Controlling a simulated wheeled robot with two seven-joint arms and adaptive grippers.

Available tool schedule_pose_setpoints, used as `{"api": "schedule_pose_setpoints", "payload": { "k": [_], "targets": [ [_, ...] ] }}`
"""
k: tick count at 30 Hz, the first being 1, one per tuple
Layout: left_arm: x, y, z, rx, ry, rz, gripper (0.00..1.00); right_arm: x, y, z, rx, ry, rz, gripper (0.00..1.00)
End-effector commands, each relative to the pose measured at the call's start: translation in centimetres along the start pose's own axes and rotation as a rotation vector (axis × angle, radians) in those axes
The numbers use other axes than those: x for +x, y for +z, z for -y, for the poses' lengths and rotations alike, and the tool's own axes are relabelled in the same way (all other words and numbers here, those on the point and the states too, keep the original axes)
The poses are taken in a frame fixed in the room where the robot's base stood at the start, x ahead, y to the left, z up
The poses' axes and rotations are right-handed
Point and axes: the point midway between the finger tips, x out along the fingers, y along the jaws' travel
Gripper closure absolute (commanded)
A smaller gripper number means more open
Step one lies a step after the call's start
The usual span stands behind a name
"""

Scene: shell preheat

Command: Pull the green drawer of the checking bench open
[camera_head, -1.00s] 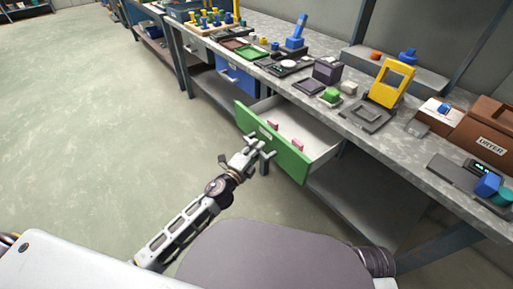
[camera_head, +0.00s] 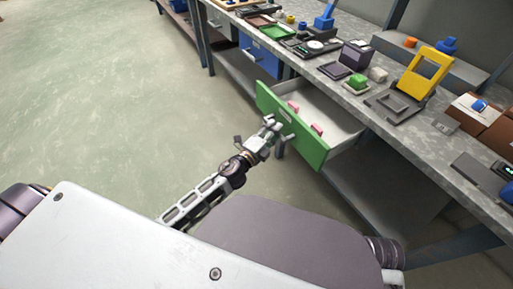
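The green drawer (camera_head: 312,147) of the checking bench (camera_head: 352,97) stands pulled out, and its pale inside shows with small pink pieces (camera_head: 316,129) in it. My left gripper (camera_head: 277,131) is at the outer side of the green front, near its middle where the handle would be. The fingers look spread, but I cannot tell whether they touch the handle or grip it. The handle is mostly hidden behind the gripper. My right gripper is not in view.
A blue drawer (camera_head: 259,54) sits shut further left under the bench. The bench top holds a yellow frame (camera_head: 427,72), a green block (camera_head: 357,81) and a brown box (camera_head: 497,132). Open floor (camera_head: 110,100) lies to the left.

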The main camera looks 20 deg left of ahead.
Motion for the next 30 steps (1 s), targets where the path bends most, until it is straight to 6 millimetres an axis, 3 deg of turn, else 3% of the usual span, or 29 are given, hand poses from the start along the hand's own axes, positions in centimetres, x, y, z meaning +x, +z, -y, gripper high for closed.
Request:
{"api": "schedule_pose_setpoints", "payload": {
  "k": [30],
  "targets": [
    [-7.0, 0.0, -0.1, -0.002, 0.001, 0.001, 0.64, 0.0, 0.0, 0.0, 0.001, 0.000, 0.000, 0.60]
  ]
}}
